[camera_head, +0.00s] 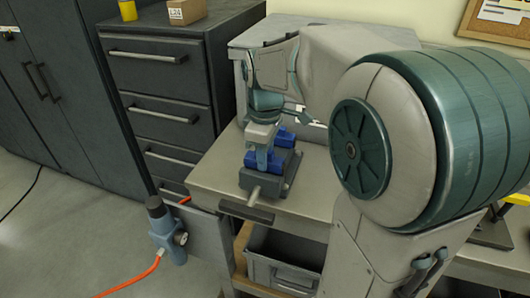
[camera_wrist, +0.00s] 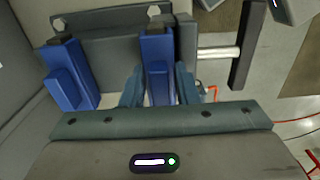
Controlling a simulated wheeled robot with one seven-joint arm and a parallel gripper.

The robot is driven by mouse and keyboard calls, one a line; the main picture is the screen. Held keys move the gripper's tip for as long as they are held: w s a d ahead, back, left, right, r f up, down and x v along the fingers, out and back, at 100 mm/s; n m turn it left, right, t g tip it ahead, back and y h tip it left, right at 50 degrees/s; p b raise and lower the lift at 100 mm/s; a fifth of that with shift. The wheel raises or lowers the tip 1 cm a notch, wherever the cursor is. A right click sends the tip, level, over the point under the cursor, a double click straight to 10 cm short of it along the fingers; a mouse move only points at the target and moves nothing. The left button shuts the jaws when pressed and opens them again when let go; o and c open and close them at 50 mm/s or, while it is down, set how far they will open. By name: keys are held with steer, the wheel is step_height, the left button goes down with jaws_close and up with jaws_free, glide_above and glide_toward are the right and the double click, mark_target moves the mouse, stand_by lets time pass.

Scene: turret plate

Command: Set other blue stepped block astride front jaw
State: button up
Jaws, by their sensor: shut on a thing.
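The grey vise (camera_head: 291,172) stands on the bench, with its screw and handle toward the front. One blue stepped block (camera_head: 285,138) sits at the rear jaw; it also shows at the left of the wrist view (camera_wrist: 67,76). My gripper (camera_head: 263,142) points down over the front jaw. Its fingers (camera_wrist: 158,92) are shut on the other blue stepped block (camera_wrist: 157,50), between them. That block is upright at the front jaw (camera_wrist: 188,46). Whether it rests fully on the jaw is hidden by the fingers and block.
The vise handle (camera_wrist: 247,45) sticks out beyond the front jaw. Bare bench top (camera_head: 313,185) lies right of the vise. A grey-blue tool with an orange hose (camera_head: 165,232) hangs at the bench's left side. Dark drawers (camera_head: 160,95) stand behind left.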

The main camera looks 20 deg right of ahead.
steer(key=o, duration=1)
steer(key=shift+o, duration=0.2)
step_height(320, 180, up, 14)
steer(key=p, duration=0.1)
